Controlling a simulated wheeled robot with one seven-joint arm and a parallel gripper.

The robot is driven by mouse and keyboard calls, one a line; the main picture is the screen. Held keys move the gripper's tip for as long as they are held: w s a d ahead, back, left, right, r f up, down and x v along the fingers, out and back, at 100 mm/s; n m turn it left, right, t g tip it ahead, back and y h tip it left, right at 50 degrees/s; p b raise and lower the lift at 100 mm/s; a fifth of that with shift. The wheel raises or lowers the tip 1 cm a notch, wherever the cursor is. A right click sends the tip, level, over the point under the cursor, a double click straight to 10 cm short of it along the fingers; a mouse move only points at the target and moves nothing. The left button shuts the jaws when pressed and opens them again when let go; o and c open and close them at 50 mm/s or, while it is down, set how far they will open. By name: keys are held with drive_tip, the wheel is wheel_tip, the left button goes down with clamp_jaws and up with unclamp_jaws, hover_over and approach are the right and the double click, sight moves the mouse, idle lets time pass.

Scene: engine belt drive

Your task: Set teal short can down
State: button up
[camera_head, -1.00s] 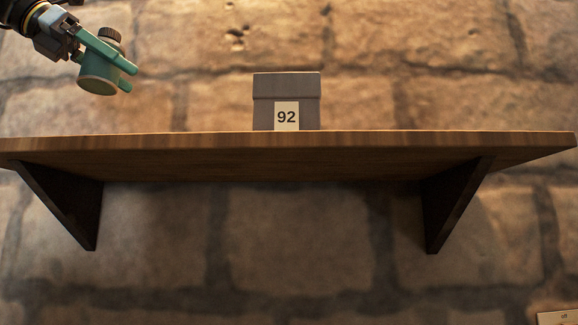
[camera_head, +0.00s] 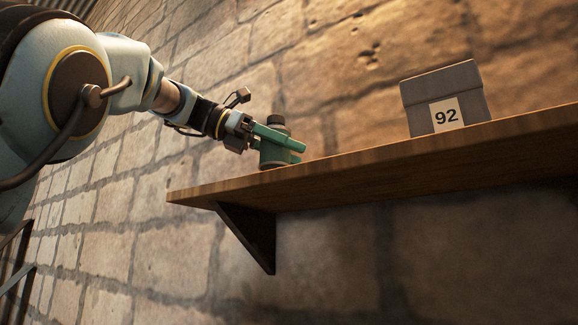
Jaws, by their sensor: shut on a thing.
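The teal short can (camera_head: 272,158) has a dark knobbed cap and stands about upright at the left part of the wooden shelf (camera_head: 380,167). Its base is at the shelf's top edge; from this low angle I cannot tell whether it touches the board. My gripper (camera_head: 285,142) reaches in from the left, its green fingers shut around the can's body. The fingers hide part of the can.
A grey box (camera_head: 444,97) labelled 92 stands on the shelf to the right of the can. The shelf top between them looks clear. A stone wall (camera_head: 330,70) is behind, and a dark bracket (camera_head: 247,232) is below the shelf.

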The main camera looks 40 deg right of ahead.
drive_tip(key=shift+f, duration=1.25)
drive_tip(key=shift+f, duration=0.15)
drive_tip(key=o, duration=1.5)
drive_tip(key=shift+c, duration=0.2)
drive_tip(key=shift+r, duration=0.3)
drive_tip(key=b+v, duration=0.1)
drive_tip(key=v, duration=1.1)
drive_tip(key=shift+f, duration=0.15)
